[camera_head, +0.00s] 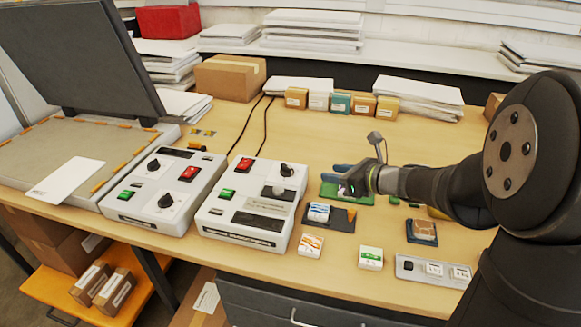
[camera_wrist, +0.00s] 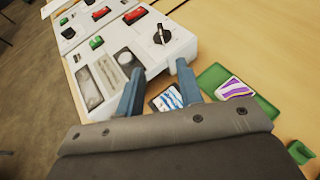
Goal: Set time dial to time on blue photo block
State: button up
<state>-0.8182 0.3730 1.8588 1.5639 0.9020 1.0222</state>
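A block with a blue-and-white face (camera_head: 319,212) lies on a dark mat in front of my gripper; it also shows just beyond my fingers in the wrist view (camera_wrist: 169,98). Any time on it is too small to read. The right control box (camera_head: 250,204) has a black dial (camera_head: 287,170) at its far right corner, also in the wrist view (camera_wrist: 162,33), and a pale knob (camera_head: 278,191). The left control box (camera_head: 165,190) has black dials (camera_head: 166,201). Dial labels are unreadable. My gripper (camera_head: 344,187) is open and empty, its blue fingers (camera_wrist: 158,75) apart above the table.
A purple-striped block (camera_wrist: 235,88) lies on a green mat (camera_wrist: 212,77). Orange (camera_head: 311,244) and green (camera_head: 371,257) blocks stand near the front edge, beside a grey tray (camera_head: 420,277). Small boxes (camera_head: 340,103) line the back. Table behind the mats is clear.

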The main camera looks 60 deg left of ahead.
aim_at(288, 166)
jog(key=x, duration=1.7)
jog(key=shift+a, duration=0.15)
grip_shut()
